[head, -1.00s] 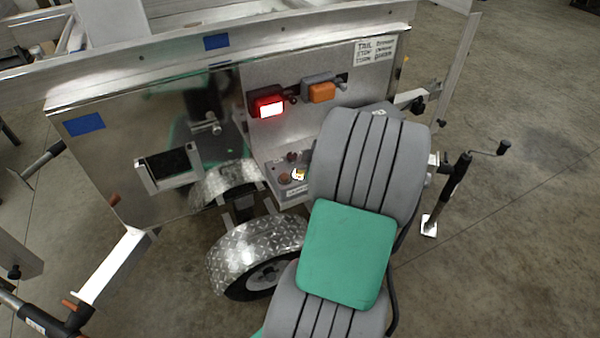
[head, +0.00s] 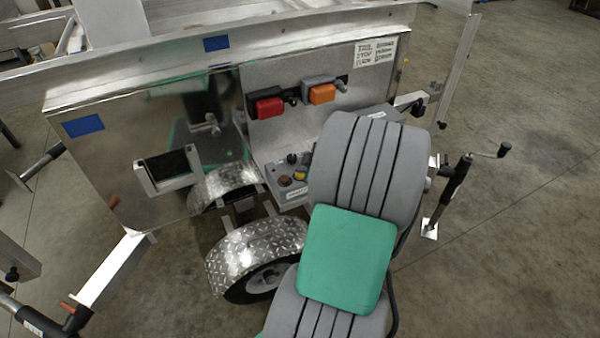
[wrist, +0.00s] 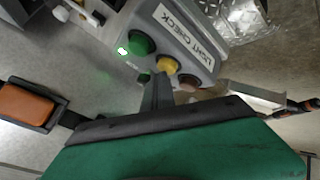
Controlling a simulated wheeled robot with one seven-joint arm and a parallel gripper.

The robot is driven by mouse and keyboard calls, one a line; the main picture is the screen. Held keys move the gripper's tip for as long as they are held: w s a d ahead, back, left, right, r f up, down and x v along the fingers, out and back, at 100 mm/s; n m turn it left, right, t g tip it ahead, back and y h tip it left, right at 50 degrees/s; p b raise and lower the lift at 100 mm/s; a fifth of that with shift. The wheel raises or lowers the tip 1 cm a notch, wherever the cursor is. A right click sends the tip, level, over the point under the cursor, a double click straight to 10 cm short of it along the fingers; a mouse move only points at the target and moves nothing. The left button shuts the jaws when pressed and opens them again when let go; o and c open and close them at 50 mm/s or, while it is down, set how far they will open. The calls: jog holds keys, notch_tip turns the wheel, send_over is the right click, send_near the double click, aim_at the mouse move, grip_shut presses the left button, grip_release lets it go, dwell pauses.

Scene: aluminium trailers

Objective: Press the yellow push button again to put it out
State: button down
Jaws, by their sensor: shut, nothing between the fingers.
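In the head view the yellow button (head: 300,176) shows small and dull on the box, and my arm hides my gripper. The red lamp (head: 269,107) above is dark.
An orange lamp (head: 322,93) is beside the red lamp on the trailer's metal panel. A tread-plate wheel fender (head: 252,250) is below the box. A crank jack (head: 455,190) stands at the right; the floor beyond is open.

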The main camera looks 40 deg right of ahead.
aim_at(302, 175)
jog(key=shift+r, duration=0.65)
notch_tip(302, 175, up, 6)
jog(key=p, duration=0.3)
dwell(0.8)
